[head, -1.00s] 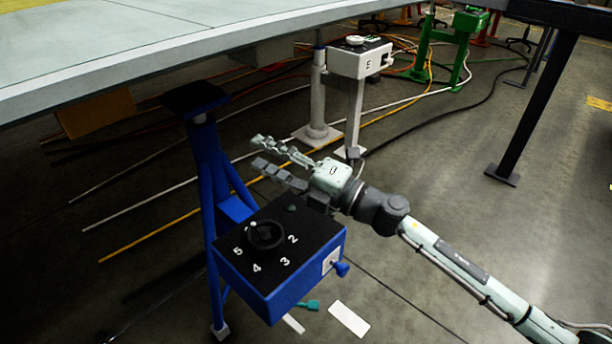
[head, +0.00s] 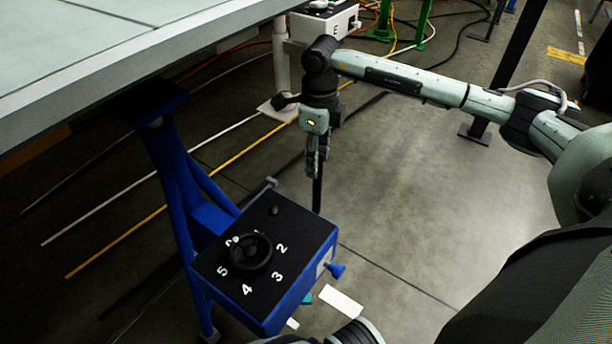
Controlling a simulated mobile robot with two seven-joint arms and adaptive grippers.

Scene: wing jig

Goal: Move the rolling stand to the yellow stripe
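A blue stand (head: 178,170) with a black top pad stands under the edge of the large pale panel. A blue box (head: 292,298) with a black top, a numbered dial and a black knob is beside it, at lower centre. I cannot tell whether this is the rolling stand; no wheels show. A long yellow stripe (head: 170,206) runs along the floor behind the blue stand. My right gripper (head: 316,172) points down behind the box. A thin dark upright shows below its fingers; I cannot tell whether they hold it. My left gripper is out of view.
The pale panel (head: 120,50) overhangs the upper left. A white box (head: 325,22) on a post is behind my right arm. A dark table leg (head: 515,60) stands at right. A white sheet (head: 340,301) lies on the floor. Floor at centre right is clear.

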